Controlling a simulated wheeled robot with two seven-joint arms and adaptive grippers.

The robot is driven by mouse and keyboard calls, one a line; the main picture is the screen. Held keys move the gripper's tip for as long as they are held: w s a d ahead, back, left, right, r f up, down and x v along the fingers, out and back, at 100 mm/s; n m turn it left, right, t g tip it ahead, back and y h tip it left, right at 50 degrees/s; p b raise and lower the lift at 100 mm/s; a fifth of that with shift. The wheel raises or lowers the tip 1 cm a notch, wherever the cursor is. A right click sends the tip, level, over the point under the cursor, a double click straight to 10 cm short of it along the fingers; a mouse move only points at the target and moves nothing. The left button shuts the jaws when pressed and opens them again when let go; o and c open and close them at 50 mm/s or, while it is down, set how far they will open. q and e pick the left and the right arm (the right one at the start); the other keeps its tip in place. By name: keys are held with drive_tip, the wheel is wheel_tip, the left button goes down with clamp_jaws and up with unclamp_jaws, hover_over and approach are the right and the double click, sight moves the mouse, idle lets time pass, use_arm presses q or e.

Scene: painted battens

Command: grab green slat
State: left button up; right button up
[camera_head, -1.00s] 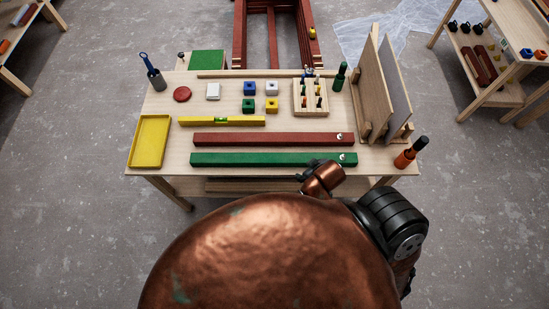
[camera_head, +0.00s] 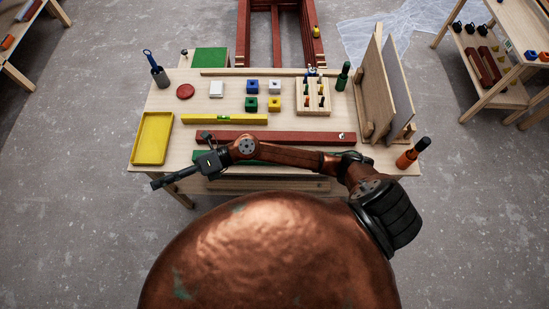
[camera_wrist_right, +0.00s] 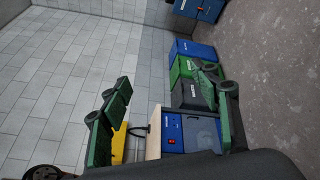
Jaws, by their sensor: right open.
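The green slat (camera_head: 200,155) lies along the front of the wooden table in the head view. My right arm crosses above it from the right and hides most of it, leaving mainly its left end showing. My right gripper (camera_head: 181,162) is over the table's front left edge, near that end of the slat, pointing left. In the right wrist view, the right gripper (camera_wrist_right: 163,82) has its two green-padded fingers wide apart with nothing between them. I cannot make out the slat in that view. My left gripper is not in view.
A red slat (camera_head: 310,137) lies just behind the green one, with a yellow level (camera_head: 225,119) beyond it. A yellow tray (camera_head: 152,139) is at the table's left. Upright boards (camera_head: 375,90) stand at the right.

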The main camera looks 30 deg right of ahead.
drive_tip(key=s+d+f+n+g+h, duration=0.1)
drive_tip(key=d+f+n+g+h, duration=0.25)
drive_tip(key=d+f+h, duration=0.45)
drive_tip(key=s+d+f+n+g+h, duration=0.2)
drive_tip(key=d+f+n+h, duration=0.15)
drive_tip(key=f, duration=0.85)
drive_tip(key=w+d+h, duration=0.2)
drive_tip(key=d+h, duration=0.1)
drive_tip(key=d, duration=0.5)
drive_tip(key=w+d+f+h, duration=0.1)
drive_tip(key=w+d+h, duration=0.1)
drive_tip(key=d, duration=0.6)
drive_tip(key=w+d+f+n+t+h, duration=0.1)
drive_tip(key=w+d+h, duration=0.1)
drive_tip(key=d+h, duration=0.2)
drive_tip(key=shift+w+d+f, duration=0.1)
drive_tip(key=shift+d+f, duration=0.05)
drive_tip(key=shift+d, duration=1.75)
drive_tip(key=shift+d+f, duration=0.6)
drive_tip(key=shift+p+x, duration=0.8)
drive_tip(key=shift+x, duration=2.3)
drive_tip(key=shift+d, duration=0.1)
drive_tip(key=shift+c, duration=0.7)
